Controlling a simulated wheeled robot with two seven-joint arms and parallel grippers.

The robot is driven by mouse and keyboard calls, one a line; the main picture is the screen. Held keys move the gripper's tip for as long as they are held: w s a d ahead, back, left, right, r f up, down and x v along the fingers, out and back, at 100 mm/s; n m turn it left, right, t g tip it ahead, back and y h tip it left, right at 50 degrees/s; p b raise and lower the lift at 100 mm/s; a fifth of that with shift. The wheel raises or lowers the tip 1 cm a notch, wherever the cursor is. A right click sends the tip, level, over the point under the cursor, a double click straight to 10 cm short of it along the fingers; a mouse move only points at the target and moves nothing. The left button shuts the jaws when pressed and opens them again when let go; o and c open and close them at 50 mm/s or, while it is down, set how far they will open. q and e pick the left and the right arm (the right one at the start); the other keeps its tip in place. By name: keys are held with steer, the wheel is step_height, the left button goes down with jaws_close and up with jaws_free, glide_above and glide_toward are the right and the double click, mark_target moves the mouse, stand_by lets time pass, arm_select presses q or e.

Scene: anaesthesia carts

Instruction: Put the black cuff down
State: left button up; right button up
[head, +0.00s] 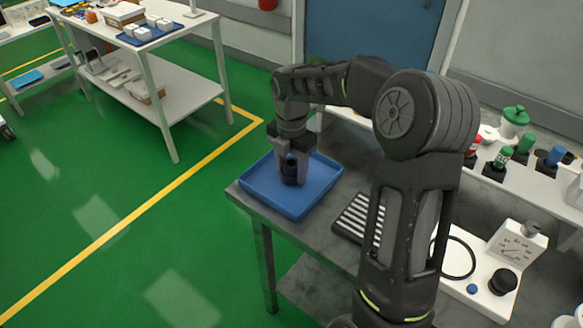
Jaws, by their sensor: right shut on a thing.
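My right gripper (293,160) points down over the blue tray (258,183) on the near corner of the grey metal table. It is shut on the black cuff (290,172), a small dark round piece between the fingers. The cuff is inside the tray's outline in the picture. I cannot tell whether it touches the tray floor. The fingers hide part of it. My left gripper is not in view.
A black-and-white striped rack (357,217) lies right of the tray. A white device with a gauge (511,250) and several colour-capped items (503,156) stand further right. A white table (152,85) stands at the upper left. The tray's visible floor around the gripper looks clear.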

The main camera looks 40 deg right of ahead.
steer(key=shift+f, duration=0.15)
steer(key=o, duration=1.4)
step_height(320, 180, up, 12)
steer(key=shift+r, duration=0.2)
